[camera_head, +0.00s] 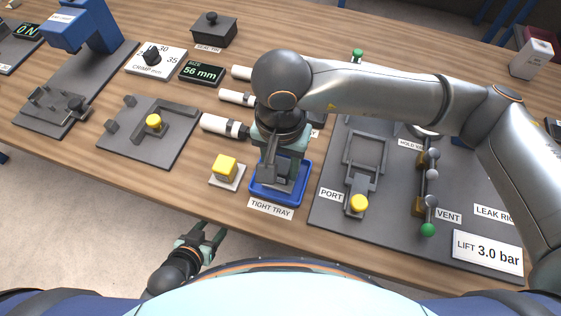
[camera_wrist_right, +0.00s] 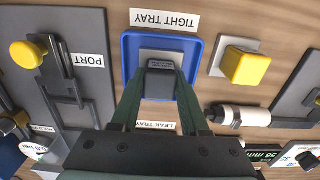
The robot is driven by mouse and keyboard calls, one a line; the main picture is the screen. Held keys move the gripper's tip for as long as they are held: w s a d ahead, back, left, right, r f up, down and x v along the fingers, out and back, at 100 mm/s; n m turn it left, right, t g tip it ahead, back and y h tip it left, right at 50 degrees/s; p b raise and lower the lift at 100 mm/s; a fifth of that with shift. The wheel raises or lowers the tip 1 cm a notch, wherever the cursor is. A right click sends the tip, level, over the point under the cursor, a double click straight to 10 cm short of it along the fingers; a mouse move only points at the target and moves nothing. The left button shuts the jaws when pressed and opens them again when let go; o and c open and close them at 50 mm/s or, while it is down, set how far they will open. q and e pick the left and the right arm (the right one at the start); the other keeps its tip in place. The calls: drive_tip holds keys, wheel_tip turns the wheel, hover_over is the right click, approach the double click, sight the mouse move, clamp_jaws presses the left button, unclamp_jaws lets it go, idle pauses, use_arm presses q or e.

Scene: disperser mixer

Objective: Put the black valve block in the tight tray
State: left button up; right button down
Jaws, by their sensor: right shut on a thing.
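The black valve block (camera_wrist_right: 160,84) sits between the fingertips of my right gripper (camera_wrist_right: 160,92), which is shut on it. Block and fingertips are over the inside of the blue tight tray (camera_wrist_right: 131,58). Whether the block touches the tray floor cannot be told. In the head view my right gripper (camera_head: 277,172) points down over the tight tray (camera_head: 253,195), and its fingers and wrist hide most of the block. My left gripper (camera_head: 209,236) is open and empty, low in front of the table's front edge.
A yellow button on a white base (camera_head: 224,168) stands close left of the tray. The dark port panel (camera_head: 330,208) with its yellow knob (camera_head: 358,203) is close on the right. White-and-black cylinders (camera_head: 222,126) lie behind. A leak tray label (camera_wrist_right: 156,126) shows beyond the tight tray.

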sight(281, 165)
drive_tip(key=shift+f, duration=0.15)
drive_tip(key=shift+c, duration=2)
unclamp_jaws()
wheel_tip(281, 165, up, 12)
drive_tip(key=shift+r, duration=0.25)
